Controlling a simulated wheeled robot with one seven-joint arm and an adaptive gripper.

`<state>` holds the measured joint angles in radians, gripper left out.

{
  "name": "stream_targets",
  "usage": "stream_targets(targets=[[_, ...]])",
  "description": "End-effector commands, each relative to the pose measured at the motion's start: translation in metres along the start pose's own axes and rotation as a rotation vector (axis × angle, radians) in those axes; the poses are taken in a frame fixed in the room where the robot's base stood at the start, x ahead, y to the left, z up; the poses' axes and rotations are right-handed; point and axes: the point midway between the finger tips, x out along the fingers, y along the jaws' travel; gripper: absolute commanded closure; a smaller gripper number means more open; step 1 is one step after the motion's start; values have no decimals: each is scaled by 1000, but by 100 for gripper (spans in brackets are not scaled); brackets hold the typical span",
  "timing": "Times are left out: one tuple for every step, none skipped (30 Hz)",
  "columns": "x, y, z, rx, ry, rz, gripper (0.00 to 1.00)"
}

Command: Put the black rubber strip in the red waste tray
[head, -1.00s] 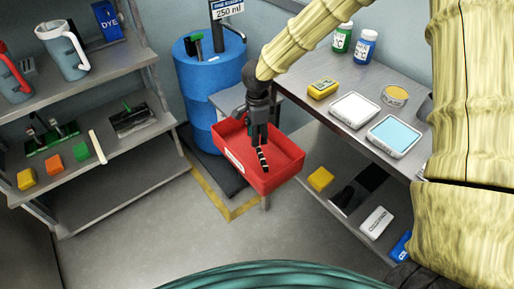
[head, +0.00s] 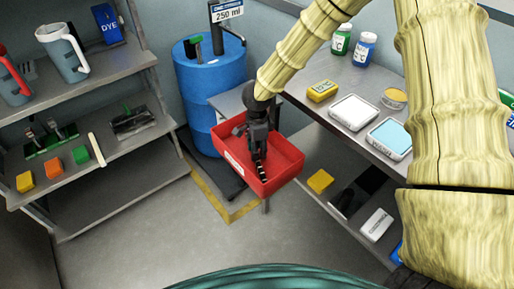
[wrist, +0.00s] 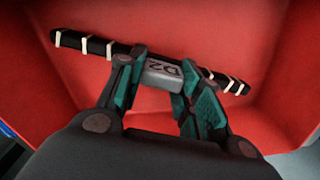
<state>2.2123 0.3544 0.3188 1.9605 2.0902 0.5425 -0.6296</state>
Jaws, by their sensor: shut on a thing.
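The black rubber strip (head: 262,172) has white bands and shows in the head view below my gripper (head: 258,152). In the wrist view the strip (wrist: 80,43) runs slantwise across the picture, with a grey middle part marked D2 (wrist: 164,71). My gripper (wrist: 160,85) is shut on the strip near this grey part. The red waste tray (head: 283,182) is under and around them, and its red inside (wrist: 230,30) fills most of the wrist view. I cannot tell whether the strip touches the tray floor.
A blue drum (head: 206,70) stands behind the tray at left. A metal workbench (head: 375,97) at right bears a yellow device, white-framed trays and bottles. A shelf unit (head: 90,95) with jugs and coloured blocks stands at left. The floor in front is clear.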

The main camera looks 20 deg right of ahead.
Motion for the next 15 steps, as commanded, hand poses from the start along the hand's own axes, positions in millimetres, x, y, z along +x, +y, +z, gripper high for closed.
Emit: stream_targets(targets=[[0, 0, 0, 0, 0, 0, 60], [0, 0, 0, 0, 0, 0, 54], [0, 0, 0, 0, 0, 0, 47], [0, 0, 0, 0, 0, 0, 44], [0, 0, 0, 0, 0, 0, 44], [0, 0, 0, 0, 0, 0, 44], [0, 0, 0, 0, 0, 0, 44], [0, 0, 0, 0, 0, 0, 44], [0, 0, 0, 0, 0, 0, 44], [0, 0, 0, 0, 0, 0, 44], [0, 0, 0, 0, 0, 0, 44], [0, 0, 0, 0, 0, 0, 44], [0, 0, 0, 0, 0, 0, 44], [-1, 0, 0, -1, 0, 0, 44], [-1, 0, 0, -1, 0, -1, 44]])
